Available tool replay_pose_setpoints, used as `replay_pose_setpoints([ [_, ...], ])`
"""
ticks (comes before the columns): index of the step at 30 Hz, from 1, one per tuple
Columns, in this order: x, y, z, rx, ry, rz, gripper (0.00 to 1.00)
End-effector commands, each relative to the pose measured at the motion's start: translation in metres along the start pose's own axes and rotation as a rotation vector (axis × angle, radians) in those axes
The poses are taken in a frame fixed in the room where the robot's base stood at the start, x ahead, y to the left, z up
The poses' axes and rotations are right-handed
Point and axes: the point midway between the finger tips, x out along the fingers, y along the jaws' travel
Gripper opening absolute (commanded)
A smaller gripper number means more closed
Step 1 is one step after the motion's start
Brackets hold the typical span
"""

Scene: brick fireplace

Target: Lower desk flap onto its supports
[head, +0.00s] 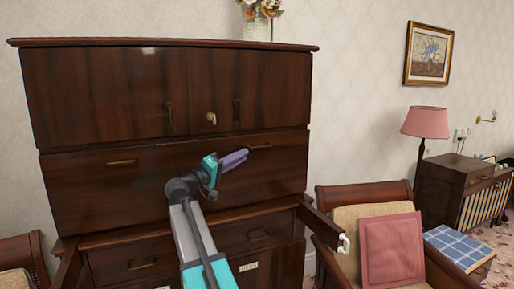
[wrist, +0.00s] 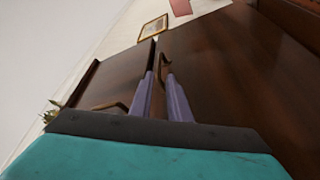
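The desk flap (head: 180,172) is a dark wood panel standing upright and closed below the cabinet doors. It has a brass left handle (head: 123,162) and a brass right handle (head: 260,146). My gripper (head: 246,156) with purple fingers is at the right handle. In the wrist view the flap (wrist: 235,75) fills the right side. There the fingers (wrist: 160,78) are apart, with the right handle (wrist: 164,60) at their tips; contact is unclear. The right support (head: 322,227) juts forward below the flap, with a white knob (head: 343,243). The left support (head: 68,268) also juts out.
Above are cabinet doors (head: 100,95) with small handles, and a vase (head: 257,30) on top. Drawers (head: 140,262) lie below. A chair with a pink cushion (head: 391,250) stands close on the right, another chair (head: 20,262) on the left.

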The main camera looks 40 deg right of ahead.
Motion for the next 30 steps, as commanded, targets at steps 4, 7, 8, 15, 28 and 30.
replay_pose_setpoints([
  [4, 0.024, 0.001, -0.001, -0.001, -0.002, 0.001, 0.16],
  [7, 0.038, 0.002, -0.001, -0.001, -0.003, 0.002, 0.16],
  [8, 0.042, 0.002, -0.001, -0.001, -0.002, 0.002, 0.16],
  [15, 0.075, 0.001, -0.001, -0.002, -0.001, 0.001, 0.16],
  [28, 0.097, 0.0, 0.0, 0.0, 0.0, 0.0, 0.16],
  [30, 0.097, 0.0, 0.0, 0.0, 0.0, 0.0, 0.16],
])
